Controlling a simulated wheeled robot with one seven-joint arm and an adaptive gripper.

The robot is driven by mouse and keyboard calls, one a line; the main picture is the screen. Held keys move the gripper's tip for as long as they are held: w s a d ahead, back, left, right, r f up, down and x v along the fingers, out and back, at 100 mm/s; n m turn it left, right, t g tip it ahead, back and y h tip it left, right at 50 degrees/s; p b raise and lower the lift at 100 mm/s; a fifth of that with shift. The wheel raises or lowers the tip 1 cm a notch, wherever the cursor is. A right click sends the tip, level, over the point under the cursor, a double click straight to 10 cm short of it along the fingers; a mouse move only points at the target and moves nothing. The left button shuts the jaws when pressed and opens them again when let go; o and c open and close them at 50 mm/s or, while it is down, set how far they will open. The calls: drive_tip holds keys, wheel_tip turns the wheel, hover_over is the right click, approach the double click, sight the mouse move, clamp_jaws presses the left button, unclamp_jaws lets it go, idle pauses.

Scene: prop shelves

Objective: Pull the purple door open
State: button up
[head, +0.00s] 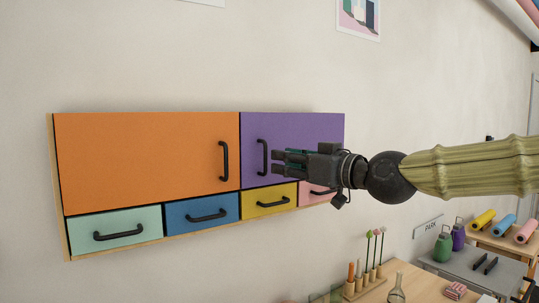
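The purple door (285,130) is the upper right panel of a wall cabinet and looks closed, level with the orange door beside it. Its black upright handle (262,157) is near the door's left edge. My gripper (279,161) is in front of the purple door, just right of the handle, with its fingers pointing left towards it. The fingers look spread apart with nothing between them. They seem apart from the handle, but the depth between them is hard to judge. My gripper and wrist hide the door's lower right part.
The orange door (140,160) with its own handle is at left. Below are a mint drawer (90,222), a blue drawer (185,221), a yellow drawer (255,207) and a partly hidden pink drawer (312,200). A wooden table (425,287) with props stands at lower right.

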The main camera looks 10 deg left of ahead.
sight(266, 157)
drive_tip(key=p+x, duration=0.1)
drive_tip(key=x, duration=0.3)
drive_tip(key=shift+a+r+p, duration=0.15)
drive_tip(key=shift+a+p, duration=0.15)
drive_tip(key=shift+w+a, duration=0.5)
clamp_jaws()
